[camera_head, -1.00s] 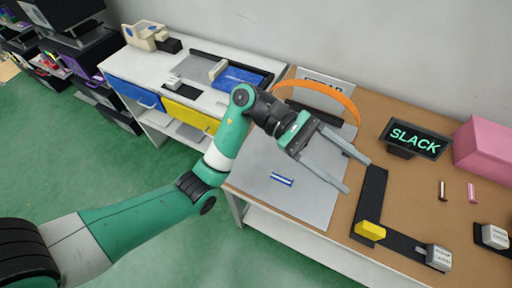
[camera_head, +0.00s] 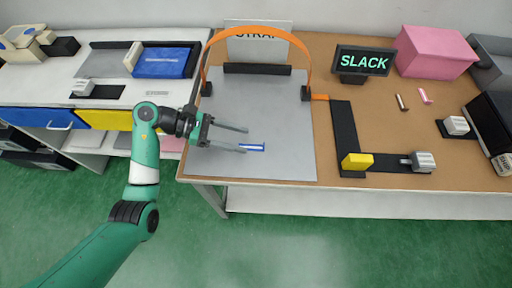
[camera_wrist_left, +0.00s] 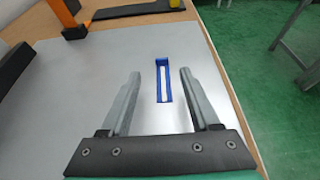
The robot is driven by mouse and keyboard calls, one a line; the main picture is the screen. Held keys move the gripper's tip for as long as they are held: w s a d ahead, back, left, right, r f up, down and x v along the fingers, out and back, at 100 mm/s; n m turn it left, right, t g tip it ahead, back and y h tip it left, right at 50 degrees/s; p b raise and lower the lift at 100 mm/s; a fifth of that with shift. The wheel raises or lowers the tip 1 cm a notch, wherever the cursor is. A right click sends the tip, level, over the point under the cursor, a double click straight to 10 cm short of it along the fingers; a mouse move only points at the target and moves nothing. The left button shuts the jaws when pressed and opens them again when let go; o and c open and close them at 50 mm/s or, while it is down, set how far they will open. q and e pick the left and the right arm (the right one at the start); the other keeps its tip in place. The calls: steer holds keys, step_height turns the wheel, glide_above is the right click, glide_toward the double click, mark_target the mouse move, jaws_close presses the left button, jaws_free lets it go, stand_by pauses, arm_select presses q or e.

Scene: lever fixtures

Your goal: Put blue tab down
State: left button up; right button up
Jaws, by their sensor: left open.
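The blue tab (camera_head: 252,147) is a small blue piece with a white stripe, lying on the grey metal plate (camera_head: 290,115) near its front middle. My left gripper (camera_head: 246,139) is open and empty, with its two fingers pointing right toward the tab. In the left wrist view the tab (camera_wrist_left: 163,80) shows ahead, between the lines of the two open fingers (camera_wrist_left: 157,85) and apart from both. I cannot tell the exact height of the fingers above the plate. My right gripper is not in view.
An orange strap (camera_head: 258,27) arches over the back of the plate. A black L-shaped track with a yellow block (camera_head: 357,161) stands to its right. A SLACK sign (camera_head: 363,61) and a pink box (camera_head: 435,52) are behind. The plate around the tab is clear.

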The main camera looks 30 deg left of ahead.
mark_target(263, 147)
arm_select(q)
steer(key=b+x, duration=0.2)
steer(key=x, duration=0.3)
steer(key=shift+s+f, duration=0.1)
steer(key=shift+s, duration=0.1)
steer(key=shift+d, duration=0.15)
jaws_close()
